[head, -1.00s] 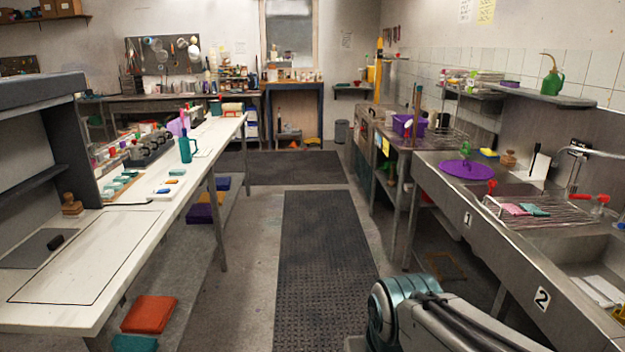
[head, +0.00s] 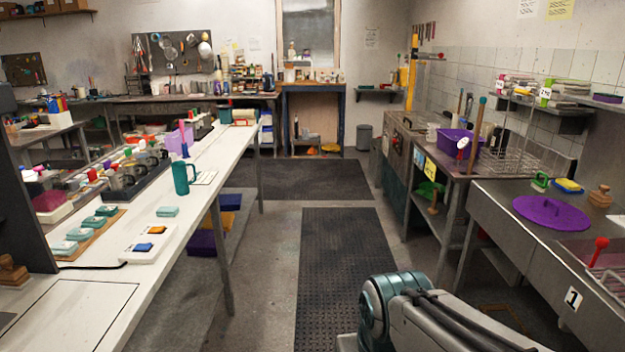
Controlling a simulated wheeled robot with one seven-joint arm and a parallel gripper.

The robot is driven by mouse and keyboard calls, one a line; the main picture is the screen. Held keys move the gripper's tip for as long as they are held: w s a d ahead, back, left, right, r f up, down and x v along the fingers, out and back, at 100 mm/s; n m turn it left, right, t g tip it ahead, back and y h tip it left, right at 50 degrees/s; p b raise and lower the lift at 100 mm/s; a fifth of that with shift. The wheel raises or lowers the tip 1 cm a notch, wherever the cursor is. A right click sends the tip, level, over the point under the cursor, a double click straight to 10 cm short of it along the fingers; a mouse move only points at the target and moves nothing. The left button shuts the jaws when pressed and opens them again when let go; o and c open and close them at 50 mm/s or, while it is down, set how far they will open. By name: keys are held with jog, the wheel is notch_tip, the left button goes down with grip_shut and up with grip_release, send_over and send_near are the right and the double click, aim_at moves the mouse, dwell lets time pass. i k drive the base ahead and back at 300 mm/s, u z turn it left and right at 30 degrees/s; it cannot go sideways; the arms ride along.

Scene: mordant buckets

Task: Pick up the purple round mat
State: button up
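A purple round mat (head: 551,213) lies flat on the steel sink counter at the right. A small purple loop or handle stands up near its middle. No other thing lies on top of it. My arm shows at the bottom right of the head view, as a teal joint and a grey link, left of and nearer than the counter. My gripper is outside the picture, so its state is hidden.
A brush-like wooden item (head: 600,196), a yellow-blue sponge (head: 567,185) and a green item (head: 541,181) sit behind the mat. A wire rack (head: 606,275) is in front. A long white table (head: 170,218) stands left. The floor mat (head: 345,268) between is clear.

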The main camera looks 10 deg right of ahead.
aim_at(551, 213)
jog(key=z, duration=0.15)
jog(key=i, duration=1.6)
jog(key=z, duration=0.95)
jog(key=i, duration=1.05)
jog(key=z, duration=1.75)
jog(key=i, duration=0.65)
jog(key=z, duration=0.4)
